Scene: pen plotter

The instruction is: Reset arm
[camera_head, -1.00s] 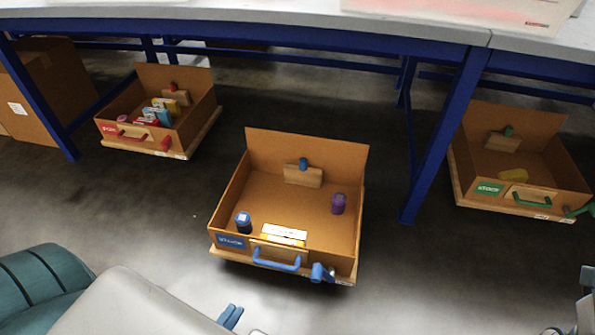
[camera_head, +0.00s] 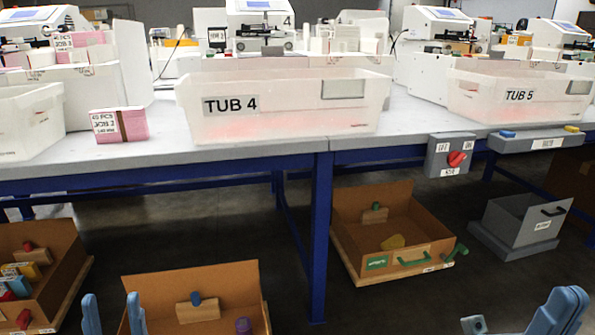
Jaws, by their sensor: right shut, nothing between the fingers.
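My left gripper (camera_head: 113,314) is at the bottom left, with its two blue fingers upright and well apart. It is open, and nothing shows between the fingers. It stands in front of the open brown box (camera_head: 250,277) on the floor; I cannot tell whether they touch. My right gripper (camera_head: 562,308) is at the bottom right corner. Its blue fingers are together, shut and empty, over the dark floor. Most of both arms is outside the view.
A grey table with a blue frame (camera_head: 321,235) crosses the view, bearing TUB 4 (camera_head: 290,110), TUB 5 (camera_head: 515,98) and a pink pack (camera_head: 118,125). A switch box (camera_head: 449,155) hangs at its edge. Below are a green-handled box (camera_head: 365,262), a grey bin (camera_head: 515,222) and a left box (camera_head: 70,275).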

